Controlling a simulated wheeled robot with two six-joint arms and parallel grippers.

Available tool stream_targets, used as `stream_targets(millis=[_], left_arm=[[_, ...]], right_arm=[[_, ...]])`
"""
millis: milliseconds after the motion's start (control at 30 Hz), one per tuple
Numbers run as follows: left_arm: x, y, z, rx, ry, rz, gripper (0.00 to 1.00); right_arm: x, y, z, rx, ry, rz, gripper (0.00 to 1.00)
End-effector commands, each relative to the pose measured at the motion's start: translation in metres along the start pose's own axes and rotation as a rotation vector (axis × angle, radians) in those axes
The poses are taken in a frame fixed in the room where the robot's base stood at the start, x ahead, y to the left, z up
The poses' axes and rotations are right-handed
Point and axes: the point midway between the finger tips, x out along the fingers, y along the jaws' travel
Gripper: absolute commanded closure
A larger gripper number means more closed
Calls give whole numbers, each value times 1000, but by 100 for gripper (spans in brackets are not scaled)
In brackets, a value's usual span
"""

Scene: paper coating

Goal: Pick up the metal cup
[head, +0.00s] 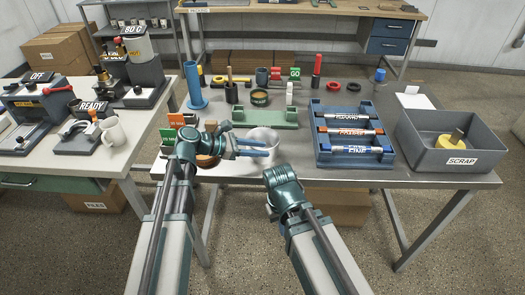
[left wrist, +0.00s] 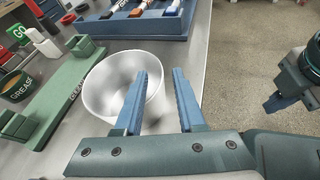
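The metal cup (head: 263,133) is a pale, silvery, wide-mouthed vessel near the front edge of the table, partly hidden by my left gripper (head: 266,148) in the head view. In the left wrist view the cup (left wrist: 108,88) stands upright and looks empty. One finger overlaps the cup's near right side; the other is beyond the rim, to the right. I cannot tell whether the finger touches the cup. My right gripper (left wrist: 276,102) shows only partly at the right of the wrist view.
A green holder (head: 264,118) stands behind the cup, with a GREASE tin (head: 260,99) behind it. A blue rack (head: 351,151) of labelled tubes is to the right, then a grey SCRAP bin (head: 455,158). The table's front edge (left wrist: 205,60) is close to the cup.

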Motion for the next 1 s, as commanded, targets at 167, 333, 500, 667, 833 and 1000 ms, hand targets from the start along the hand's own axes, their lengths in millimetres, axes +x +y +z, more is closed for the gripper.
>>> stream_targets(millis=[167,333,500,667,833,1000], left_arm=[[16,0,-1,0,0,0,61],[16,0,0,0,0,1,61],[15,0,0,0,0,0,92],[15,0,0,0,0,0,100],[15,-1,0,0,1,0,100],[15,0,0,0,1,0,100]], right_arm=[[7,-1,0,0,0,0,100],[6,-1,0,0,0,0,100],[6,-1,0,0,0,0,100],[6,-1,0,0,0,0,100],[6,-1,0,0,0,0,100],[6,-1,0,0,0,0,100]])
